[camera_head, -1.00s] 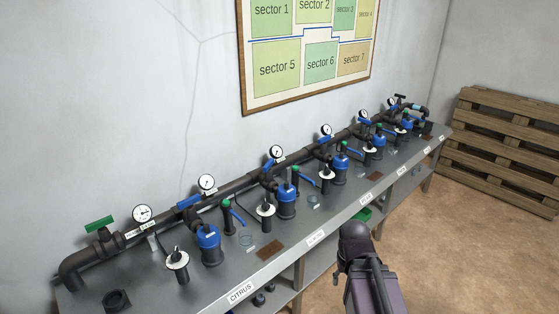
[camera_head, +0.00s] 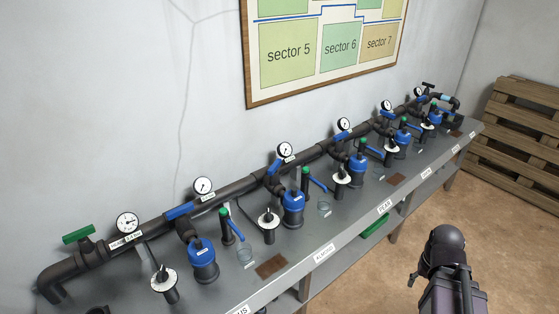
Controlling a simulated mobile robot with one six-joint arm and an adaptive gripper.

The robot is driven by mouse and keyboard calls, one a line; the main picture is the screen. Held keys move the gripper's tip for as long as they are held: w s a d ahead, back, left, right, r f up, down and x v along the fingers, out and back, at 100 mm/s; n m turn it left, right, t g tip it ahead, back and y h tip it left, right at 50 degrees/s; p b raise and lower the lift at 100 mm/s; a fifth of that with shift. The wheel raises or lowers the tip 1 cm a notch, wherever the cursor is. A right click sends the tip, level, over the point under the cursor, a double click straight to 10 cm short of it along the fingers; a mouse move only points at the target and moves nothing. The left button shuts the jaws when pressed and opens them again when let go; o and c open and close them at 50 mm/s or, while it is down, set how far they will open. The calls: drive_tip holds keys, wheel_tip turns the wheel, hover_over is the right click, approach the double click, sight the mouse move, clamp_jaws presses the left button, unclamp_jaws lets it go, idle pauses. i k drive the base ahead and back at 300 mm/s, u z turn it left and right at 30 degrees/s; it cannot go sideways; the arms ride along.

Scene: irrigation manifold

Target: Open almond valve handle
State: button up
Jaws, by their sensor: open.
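A row of similar valve stations stands along a grey bench, fed by one dark pipe (camera_head: 232,191). A bench-edge label (camera_head: 325,252) seems to read ALMOND, but it is blurred. Behind it stands a blue-topped filter (camera_head: 293,208), with a blue handle (camera_head: 275,184) above it, roughly along its branch pipe. A green-capped post with a blue lever (camera_head: 318,185) stands to its right. Which handle belongs to almond, and its exact setting, I cannot tell. My dark arm part (camera_head: 445,250) shows at the lower right, apart from the bench; my gripper is not visible.
A green valve handle (camera_head: 78,234) is at the pipe's left end. Gauges (camera_head: 285,151) stand along the pipe. White-disc posts (camera_head: 268,219) line the bench front. A wooden pallet (camera_head: 525,140) leans at the right. The brown floor (camera_head: 390,285) before the bench is clear.

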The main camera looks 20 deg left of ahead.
sight(276, 165)
drive_tip(key=u, duration=0.25)
drive_tip(key=i, duration=1.1)
drive_tip(key=u, duration=0.65)
